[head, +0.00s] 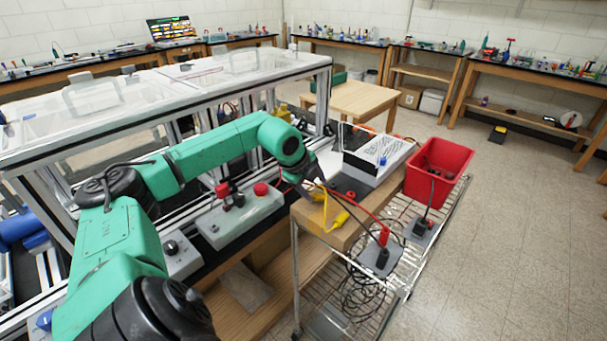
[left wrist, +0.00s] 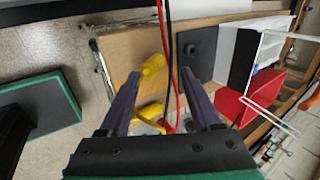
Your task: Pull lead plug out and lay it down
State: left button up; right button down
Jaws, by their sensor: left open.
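My left gripper (head: 320,190) is open above the near left part of the wooden cart top (head: 345,235). In the left wrist view its two fingers (left wrist: 160,78) stand apart. A red lead and a black lead pass between or in front of them; I cannot tell which. A yellow probe-like piece (head: 339,220) lies just below the gripper; it also shows by the left finger (left wrist: 153,66). A red plug (head: 384,236) stands upright at a dark socket block (head: 380,261) beside the cart top, with a red lead running to it. A black plug (head: 423,224) stands at a second dark block (head: 418,232).
A red bin (head: 437,172) stands at the cart's right end. Loose black cables (head: 365,290) hang over the wire shelf. A grey control box with red buttons (head: 240,215) and a framed enclosure are to the left.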

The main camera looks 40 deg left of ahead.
pick_arm(q)
jog(key=b+v, duration=0.4)
jog(key=v, duration=0.7)
jog(key=shift+b, duration=0.35)
jog(key=shift+s, duration=0.1)
